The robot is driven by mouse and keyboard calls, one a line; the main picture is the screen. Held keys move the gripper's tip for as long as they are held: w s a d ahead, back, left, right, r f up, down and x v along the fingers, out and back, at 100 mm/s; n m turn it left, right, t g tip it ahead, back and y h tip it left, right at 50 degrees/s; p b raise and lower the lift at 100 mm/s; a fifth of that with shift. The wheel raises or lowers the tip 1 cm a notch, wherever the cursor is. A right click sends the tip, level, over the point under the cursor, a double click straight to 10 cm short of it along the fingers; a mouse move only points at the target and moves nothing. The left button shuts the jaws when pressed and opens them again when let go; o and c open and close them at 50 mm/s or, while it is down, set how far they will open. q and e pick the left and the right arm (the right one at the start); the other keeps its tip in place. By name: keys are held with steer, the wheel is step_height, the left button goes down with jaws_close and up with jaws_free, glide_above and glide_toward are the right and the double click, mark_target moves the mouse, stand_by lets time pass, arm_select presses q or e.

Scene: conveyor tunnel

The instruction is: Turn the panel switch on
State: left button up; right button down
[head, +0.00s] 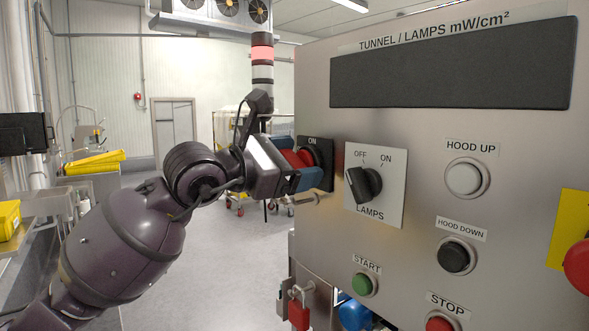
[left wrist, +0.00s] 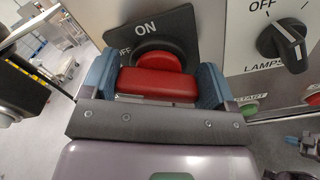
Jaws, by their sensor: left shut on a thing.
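The panel switch is a red rotary handle (head: 305,157) on a black plate (head: 323,150), at the left edge of the steel control panel. The handle also shows in the left wrist view (left wrist: 157,86), where its red bar lies level across the picture. The plate is marked ON above the handle and OFF to its upper left, partly covered. My left gripper (head: 291,163) is shut on the red handle, with one blue finger at each side of it. The fingers partly hide the handle in the head view.
A black LAMPS knob (head: 364,184) sits just right of the switch. START (head: 363,284), STOP (head: 439,324), HOOD UP (head: 464,179) and HOOD DOWN (head: 455,256) buttons are farther right. A red padlock (head: 299,315) hangs below. The floor left of the panel is open.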

arm_select(q)
steer(key=shift+m, duration=0.5)
arm_select(e)
steer(key=shift+w+f, duration=0.2)
steer(key=shift+f, duration=0.1)
steer(key=shift+s+f, duration=0.15)
steer(key=shift+s, duration=0.1)
arm_select(q)
steer(key=o, duration=0.8)
arm_select(e)
steer(key=shift+s, duration=0.25)
arm_select(q)
steer(key=shift+s+b, duration=0.1)
steer(key=shift+b, duration=0.2)
